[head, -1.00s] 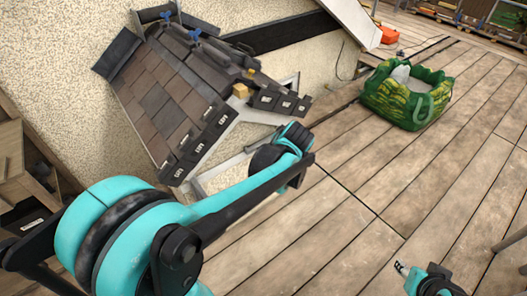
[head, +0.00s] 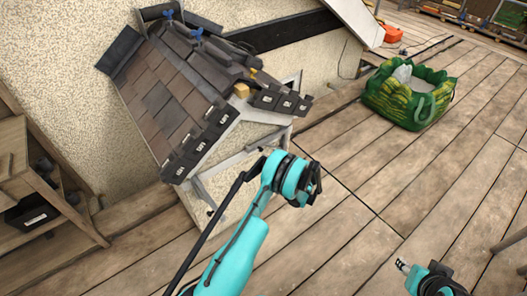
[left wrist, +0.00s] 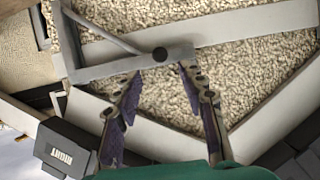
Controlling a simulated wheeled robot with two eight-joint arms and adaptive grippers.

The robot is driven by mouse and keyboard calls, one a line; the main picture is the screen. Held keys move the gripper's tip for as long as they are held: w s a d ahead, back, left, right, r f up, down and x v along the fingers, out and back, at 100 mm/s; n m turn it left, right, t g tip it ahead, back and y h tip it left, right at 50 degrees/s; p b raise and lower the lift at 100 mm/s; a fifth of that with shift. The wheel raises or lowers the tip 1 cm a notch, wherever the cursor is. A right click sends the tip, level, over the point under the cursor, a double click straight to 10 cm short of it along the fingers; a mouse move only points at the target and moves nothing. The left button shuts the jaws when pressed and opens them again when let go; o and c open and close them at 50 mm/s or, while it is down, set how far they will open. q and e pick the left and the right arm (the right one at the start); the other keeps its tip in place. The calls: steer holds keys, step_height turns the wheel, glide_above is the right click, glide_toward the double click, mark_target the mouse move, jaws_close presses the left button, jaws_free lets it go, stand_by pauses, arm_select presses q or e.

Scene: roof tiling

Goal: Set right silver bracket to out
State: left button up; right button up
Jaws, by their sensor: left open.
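The silver bracket (left wrist: 125,62) shows in the left wrist view as a flat grey bar with a black round knob (left wrist: 159,54) at one end, in front of the pebbled wall. My left gripper (left wrist: 161,72) is open, with purple-padded fingers on both sides just below the knob; I cannot tell whether they touch it. A dark tile (left wrist: 62,158) marked RIGHT shows at lower left. In the head view, my left wrist (head: 290,178) is in front of the roof model's lower right side and hides the fingers. Part of my right gripper (head: 403,266) shows at lower right, too small to read.
The tiled roof model (head: 178,95) stands against the pebbled wall (head: 60,60). A wooden shelf (head: 35,175) stands at left. A green bag (head: 408,95) rests on the plank deck (head: 400,180). The deck at right is mostly clear.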

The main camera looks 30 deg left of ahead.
mark_target(262, 150)
arm_select(q)
steer(key=b+x, duration=0.2)
steer(key=x, duration=0.4)
steer(key=shift+a+f, duration=0.1)
steer(key=shift+f, duration=0.1)
steer(key=shift+w+a+f, duration=0.1)
steer(key=shift+w+a, duration=0.2)
steer(key=shift+a, duration=0.2)
jaws_close()
